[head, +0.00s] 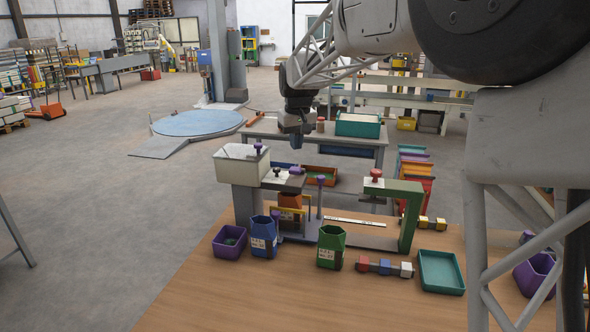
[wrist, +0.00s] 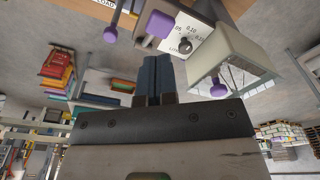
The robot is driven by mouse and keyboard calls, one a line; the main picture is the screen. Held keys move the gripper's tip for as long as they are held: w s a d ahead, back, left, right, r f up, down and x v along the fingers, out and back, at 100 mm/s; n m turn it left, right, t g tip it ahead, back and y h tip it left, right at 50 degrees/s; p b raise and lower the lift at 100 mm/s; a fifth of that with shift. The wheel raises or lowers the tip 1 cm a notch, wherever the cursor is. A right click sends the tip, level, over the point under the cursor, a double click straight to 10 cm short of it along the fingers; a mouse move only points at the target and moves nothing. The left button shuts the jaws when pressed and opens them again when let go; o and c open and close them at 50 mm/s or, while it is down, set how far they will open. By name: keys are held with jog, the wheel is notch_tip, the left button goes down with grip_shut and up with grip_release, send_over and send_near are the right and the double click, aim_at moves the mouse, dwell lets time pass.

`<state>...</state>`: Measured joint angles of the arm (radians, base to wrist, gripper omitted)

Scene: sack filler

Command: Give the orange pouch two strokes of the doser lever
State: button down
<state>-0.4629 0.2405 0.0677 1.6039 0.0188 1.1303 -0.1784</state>
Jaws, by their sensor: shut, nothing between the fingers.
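The orange pouch (head: 290,200) stands under the doser's head, partly hidden by the frame and what stands in front. The doser has a pale hopper (head: 242,165) on the left. Purple knobs show on the hopper (head: 258,146), on the head (head: 296,170) and on an upright rod (head: 321,180); I cannot tell for sure which is the lever. My gripper (head: 296,143) hangs above and behind the head, apart from it. In the wrist view its blue fingers (wrist: 152,80) are shut and empty, near the head's purple knob (wrist: 160,24) and dark knob (wrist: 185,46).
Coloured blocks (head: 385,266) and a teal tray (head: 441,271) lie at right. A green frame (head: 408,215) with a red knob rises beside the doser.

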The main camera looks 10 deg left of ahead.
aim_at(296, 169)
jog(key=shift+w+a+f, duration=0.1)
jog(key=shift+f, duration=1.45)
jog(key=shift+w+a+f, duration=0.1)
jog(key=shift+f, duration=1.4)
jog(key=shift+f, duration=0.1)
jog(key=shift+f, duration=1.55)
jog(key=shift+d+r, duration=0.1)
jog(key=shift+s+d+r, duration=0.25)
jog(key=shift+s+d, duration=0.15)
jog(key=shift+s, duration=0.2)
jog(key=shift+s+d+r, duration=0.2)
jog(key=shift+s+d, duration=0.2)
jog(key=shift+s, duration=0.2)
jog(key=shift+r, duration=0.1)
notch_tip(296, 169, up, 8)
jog(key=shift+s+d, duration=0.25)
jog(key=shift+s, duration=0.05)
